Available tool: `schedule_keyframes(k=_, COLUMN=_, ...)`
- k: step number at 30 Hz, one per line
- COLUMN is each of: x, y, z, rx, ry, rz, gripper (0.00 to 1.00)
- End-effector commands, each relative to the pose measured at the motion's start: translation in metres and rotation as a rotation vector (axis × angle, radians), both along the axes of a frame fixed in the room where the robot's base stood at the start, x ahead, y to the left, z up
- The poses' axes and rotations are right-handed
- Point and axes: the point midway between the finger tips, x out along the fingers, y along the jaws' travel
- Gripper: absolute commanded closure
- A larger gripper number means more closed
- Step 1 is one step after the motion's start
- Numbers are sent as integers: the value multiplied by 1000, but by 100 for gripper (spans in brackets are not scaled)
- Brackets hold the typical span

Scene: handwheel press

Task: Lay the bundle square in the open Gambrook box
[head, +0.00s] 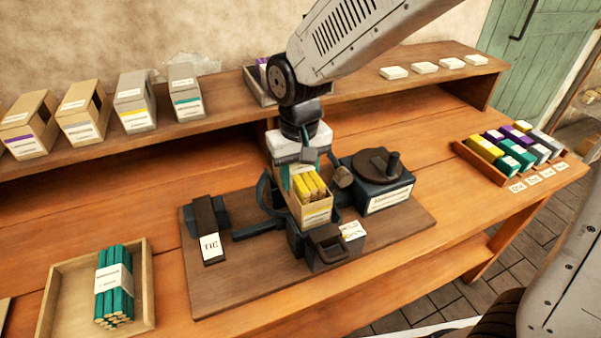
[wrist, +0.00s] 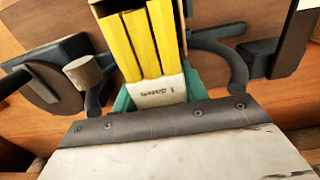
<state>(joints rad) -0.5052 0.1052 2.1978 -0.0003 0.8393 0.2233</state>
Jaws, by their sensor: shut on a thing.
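A bundle of yellow sticks (head: 309,187) with a white paper band sits at the mouth of an open tan box (head: 317,215) with a yellow-striped label, in the middle of the press. My gripper (head: 298,170) is above the box, shut on the bundle. In the wrist view the yellow bundle (wrist: 143,45) lies between teal fingers, partly hidden by my gripper's pale body. The dark inside of the box shows past the bundle's far end. I cannot read the box's name, nor tell whether the bundle rests on its floor.
The press (head: 328,250) has a dark clamp in front and a handwheel (head: 378,163) at right. A tray (head: 148,280) with a teal bundle is at left. Several boxes (head: 85,110) stand on the back shelf. A rack of coloured bundles (head: 487,165) is at right.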

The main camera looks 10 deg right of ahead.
Motion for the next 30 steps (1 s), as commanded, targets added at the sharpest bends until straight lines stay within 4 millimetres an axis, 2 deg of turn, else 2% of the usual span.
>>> schedule_keyframes(k=8, x=1, y=-1, z=-1, rx=0, ry=-1, rz=-2, gripper=89)
schedule_keyframes(k=22, x=-1, y=-2, z=-16, rx=-2, ry=4, rz=-2, gripper=89)
schedule_keyframes(k=23, x=-1, y=-2, z=-16, rx=-3, ry=5, rz=-2, gripper=48)
schedule_keyframes(k=24, x=-1, y=-2, z=-17, rx=-3, ry=5, rz=-2, gripper=38)
schedule_keyframes(k=30, x=-1, y=-2, z=-13, rx=-2, ry=5, rz=-2, gripper=38)
